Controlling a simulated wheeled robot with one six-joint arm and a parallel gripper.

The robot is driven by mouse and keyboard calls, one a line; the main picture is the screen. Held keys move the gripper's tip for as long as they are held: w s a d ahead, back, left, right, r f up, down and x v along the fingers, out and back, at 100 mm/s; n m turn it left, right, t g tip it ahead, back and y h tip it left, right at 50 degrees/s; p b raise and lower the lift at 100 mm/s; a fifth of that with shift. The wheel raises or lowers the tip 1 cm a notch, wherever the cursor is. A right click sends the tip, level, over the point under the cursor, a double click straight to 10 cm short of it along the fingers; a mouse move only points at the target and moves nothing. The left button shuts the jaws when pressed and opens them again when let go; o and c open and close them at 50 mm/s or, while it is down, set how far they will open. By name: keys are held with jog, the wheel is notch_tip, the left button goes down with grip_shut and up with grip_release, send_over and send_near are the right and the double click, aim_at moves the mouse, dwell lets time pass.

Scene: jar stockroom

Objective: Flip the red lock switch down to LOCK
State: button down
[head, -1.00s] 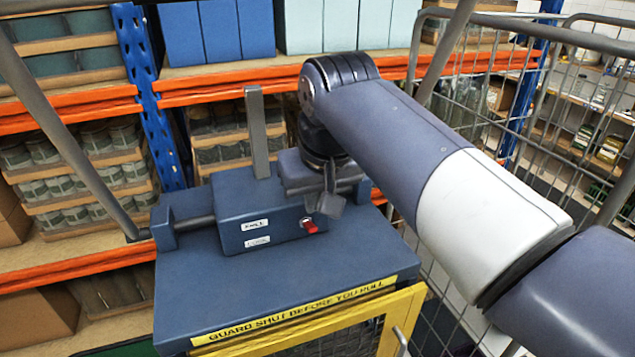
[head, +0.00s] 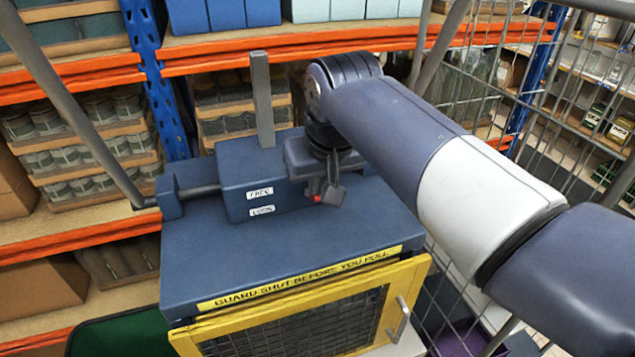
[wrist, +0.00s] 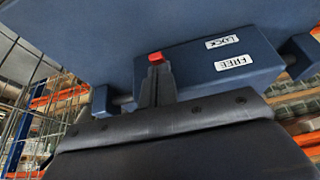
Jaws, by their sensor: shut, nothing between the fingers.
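The red lock switch (head: 317,198) is on the front face of the blue box (head: 237,207), right of the white FREE label (head: 260,193) and the LOCK label (head: 262,210) below it. My gripper (head: 328,192) is shut and empty, right at the switch, and hides most of it in the head view. In the wrist view, which is upside down, the red tip of the switch (wrist: 155,57) shows just beyond my shut fingertips (wrist: 157,75). They look to be touching or very close; I cannot tell which. The lever's exact setting is hard to tell.
The box sits on a blue bench top (head: 290,262) above a yellow-framed mesh guard (head: 310,320) with a handle. A wire cage (head: 500,110) is close on the right. The bench top in front is clear.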

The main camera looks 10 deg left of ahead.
jog(key=shift+s+f+t+b, duration=0.15)
jog(key=shift+f+t+b, duration=0.15)
jog(key=shift+b, duration=0.45)
jog(key=b, duration=0.2)
jog(key=f+t+y+b, duration=0.1)
jog(key=b, duration=0.2)
jog(key=shift+s+d+f+t, duration=0.15)
jog(key=shift+s+d+t, duration=0.15)
jog(key=shift+s, duration=0.05)
jog(key=t+y+b, duration=0.1)
jog(key=b, duration=0.2)
jog(key=f+t+b, duration=0.1)
jog(key=b, duration=0.2)
jog(key=shift+s+d+y, duration=0.2)
jog(key=shift+s+y, duration=0.15)
jog(key=shift+y, duration=0.05)
jog(key=shift+r, duration=0.5)
jog(key=shift+r+p, duration=0.75)
jog(key=shift+p, duration=0.05)
